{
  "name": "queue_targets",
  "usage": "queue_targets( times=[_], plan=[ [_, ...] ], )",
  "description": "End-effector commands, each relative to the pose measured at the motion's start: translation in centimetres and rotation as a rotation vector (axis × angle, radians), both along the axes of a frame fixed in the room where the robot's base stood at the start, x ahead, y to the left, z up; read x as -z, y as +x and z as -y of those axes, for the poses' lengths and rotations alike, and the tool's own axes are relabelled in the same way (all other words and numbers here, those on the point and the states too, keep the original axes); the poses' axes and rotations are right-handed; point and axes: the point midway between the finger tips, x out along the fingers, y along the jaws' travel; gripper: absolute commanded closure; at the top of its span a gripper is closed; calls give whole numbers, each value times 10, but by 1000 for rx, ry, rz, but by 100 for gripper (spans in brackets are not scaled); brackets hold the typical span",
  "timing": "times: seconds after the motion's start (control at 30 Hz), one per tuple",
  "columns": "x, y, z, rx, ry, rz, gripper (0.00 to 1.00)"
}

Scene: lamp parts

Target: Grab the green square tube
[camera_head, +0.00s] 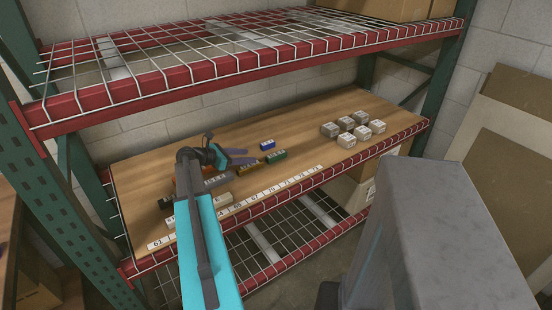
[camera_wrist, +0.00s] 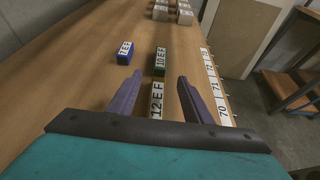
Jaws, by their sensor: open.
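The green square tube (camera_head: 276,156) lies on the wooden shelf, among other small blocks. In the wrist view it (camera_wrist: 161,62) carries a white label reading 10 E F and lies ahead of the fingertips, roughly centred between their lines. My gripper (camera_head: 252,156) has two purple fingers, spread apart and empty. In the wrist view my gripper (camera_wrist: 158,85) spans either side of a block labelled 12 E F (camera_wrist: 157,102). The fingers do not touch the green tube. The height of the fingers above the shelf is hard to tell.
A blue block (camera_wrist: 125,52) lies left of the green tube. Several pale boxes (camera_head: 346,128) stand further right on the wooden shelf (camera_head: 300,110). A numbered strip (camera_wrist: 212,80) runs along the front edge. A wire shelf (camera_head: 230,50) with red beams hangs above.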

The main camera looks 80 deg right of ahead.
Motion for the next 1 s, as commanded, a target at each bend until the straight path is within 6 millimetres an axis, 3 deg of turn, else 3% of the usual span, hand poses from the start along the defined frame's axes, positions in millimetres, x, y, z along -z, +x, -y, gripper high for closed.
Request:
queue_targets(
  times=[0.6, 1.0],
  plan=[
    [29, -52, 49, 2, 1, -1, 55],
    [31, -57, 52, 1, 0, 0, 55]
  ],
)
